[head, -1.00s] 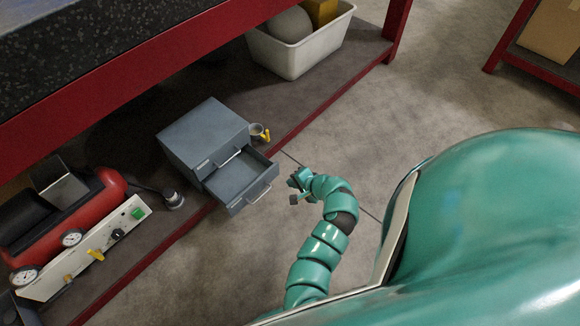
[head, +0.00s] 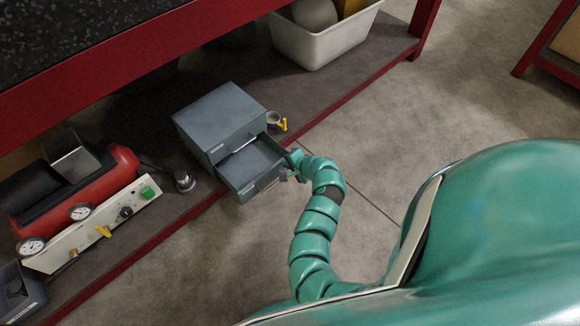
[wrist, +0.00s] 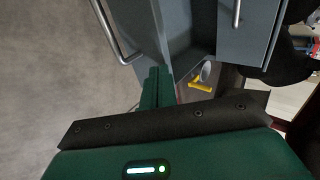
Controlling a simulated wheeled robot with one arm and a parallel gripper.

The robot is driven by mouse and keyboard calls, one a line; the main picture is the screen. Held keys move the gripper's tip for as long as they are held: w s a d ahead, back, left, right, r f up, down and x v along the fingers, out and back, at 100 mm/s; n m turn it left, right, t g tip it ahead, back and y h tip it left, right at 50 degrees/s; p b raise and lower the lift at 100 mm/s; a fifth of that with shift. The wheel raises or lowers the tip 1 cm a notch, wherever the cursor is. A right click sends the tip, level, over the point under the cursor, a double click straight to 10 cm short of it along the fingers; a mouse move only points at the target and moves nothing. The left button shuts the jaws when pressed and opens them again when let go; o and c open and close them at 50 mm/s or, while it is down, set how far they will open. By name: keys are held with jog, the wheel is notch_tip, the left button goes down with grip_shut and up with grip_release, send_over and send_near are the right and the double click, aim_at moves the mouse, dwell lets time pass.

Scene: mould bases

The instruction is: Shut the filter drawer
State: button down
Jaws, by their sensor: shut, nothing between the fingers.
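A grey-blue metal cabinet (head: 218,112) stands on the low shelf, and its lower drawer (head: 250,166) is pulled well out. The drawer looks empty and has a bar handle (wrist: 117,34) on its front. In the wrist view, the drawer's front and side (wrist: 143,22) are close ahead. Above it, a closed drawer front (wrist: 248,35) shows on the cabinet. My gripper (head: 294,164) is shut and empty, beside the open drawer's right side near its front corner. In the wrist view its fingers (wrist: 157,86) overlap the drawer's lower edge; I cannot tell whether they touch.
A small cup with a yellow part (head: 275,122) stands right of the cabinet. A red compressor (head: 75,185) and gauge panel (head: 95,225) are on the left. A white bin (head: 322,40) stands behind. The floor in front of the shelf (head: 220,255) is clear.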

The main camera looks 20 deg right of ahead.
jog(key=shift+w, duration=0.1)
jog(key=shift+w+a+p, duration=0.35)
jog(key=shift+w+a, duration=0.3)
jog(key=shift+w, duration=1.15)
jog(key=shift+w+a+p, duration=0.3)
jog(key=shift+w+a, duration=0.4)
jog(key=shift+w, duration=1.15)
jog(key=shift+w+a+p, duration=0.35)
jog(key=shift+w+a, duration=0.3)
jog(key=shift+w, duration=1.15)
